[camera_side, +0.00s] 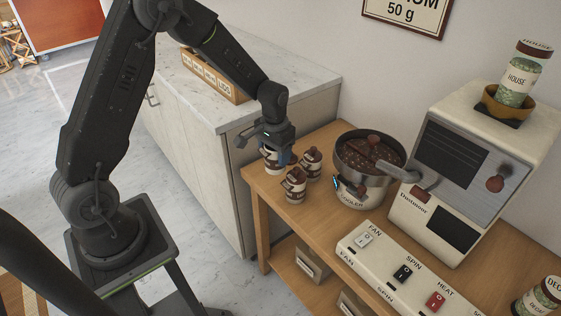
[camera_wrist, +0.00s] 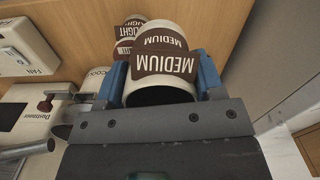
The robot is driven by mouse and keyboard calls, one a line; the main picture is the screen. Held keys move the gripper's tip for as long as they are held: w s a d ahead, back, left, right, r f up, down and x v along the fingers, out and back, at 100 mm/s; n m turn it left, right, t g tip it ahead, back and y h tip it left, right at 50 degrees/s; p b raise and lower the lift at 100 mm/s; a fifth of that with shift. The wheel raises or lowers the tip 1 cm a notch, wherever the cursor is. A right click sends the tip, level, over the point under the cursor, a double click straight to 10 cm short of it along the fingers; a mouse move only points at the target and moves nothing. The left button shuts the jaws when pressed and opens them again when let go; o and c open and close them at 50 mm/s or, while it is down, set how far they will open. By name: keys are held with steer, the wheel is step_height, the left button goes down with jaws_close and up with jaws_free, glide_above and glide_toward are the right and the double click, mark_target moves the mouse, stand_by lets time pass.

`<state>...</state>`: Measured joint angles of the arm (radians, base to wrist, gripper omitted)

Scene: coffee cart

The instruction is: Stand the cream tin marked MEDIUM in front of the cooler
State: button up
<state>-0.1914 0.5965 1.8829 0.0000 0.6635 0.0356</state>
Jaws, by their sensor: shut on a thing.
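The cream tin marked MEDIUM (camera_wrist: 165,62) sits between the blue fingers of my gripper (camera_wrist: 166,78) in the wrist view, its brown label facing the camera. In the side view my gripper (camera_side: 279,155) is shut on this tin (camera_side: 269,166), at the far left end of the wooden table; whether its base touches the table I cannot tell. The cooler (camera_side: 356,198) is a round metal pan of dark beans with a cream base marked COOLER, to the right of the tin. A small part of the cooler (camera_wrist: 94,80) shows in the wrist view.
Two similar tins stand close by, one nearer the front (camera_side: 294,188) and one toward the cooler (camera_side: 312,164). A tin marked LIGHT (camera_wrist: 128,32) shows behind the held one. A switch panel (camera_side: 400,270) and a cream roaster (camera_side: 455,180) stand to the right.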

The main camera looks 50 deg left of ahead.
mark_target(270, 161)
steer(key=shift+m, duration=0.8)
steer(key=s+d, duration=0.1)
steer(key=s, duration=0.1)
steer(key=s+d, duration=0.1)
steer(key=shift+s+d+r, duration=0.35)
steer(key=shift+d+r, duration=0.05)
steer(key=w+a+f+n, duration=0.2)
steer(key=w+a+n, duration=0.1)
steer(key=w+a, duration=0.4)
steer(key=shift+w+n, duration=0.3)
steer(key=shift+w, duration=0.2)
step_height(270, 161, down, 10)
steer(key=shift+r, duration=0.15)
steer(key=o, duration=1.1)
steer(key=shift+f, duration=0.2)
